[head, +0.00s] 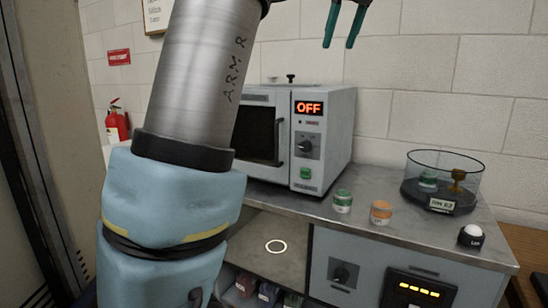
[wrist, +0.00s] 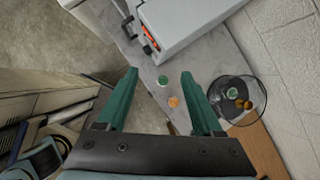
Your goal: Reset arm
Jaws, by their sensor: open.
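My gripper (head: 345,27) shows at the top of the head view as two green fingers, held high above the counter. In the wrist view the two fingers of my gripper (wrist: 158,97) are spread apart with nothing between them. The metal counter (head: 385,228) lies far below the fingers. My arm, with a metal link and a blue joint, fills the left-middle of the head view and hides part of the counter and the machine.
A grey machine (head: 330,128) reading OFF stands on the counter. Right of it are a green jar (head: 343,201), an orange jar (head: 380,212), a glass dish (head: 440,170) holding small items, and a white-topped button (head: 471,236). A fire extinguisher (head: 117,122) hangs at left.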

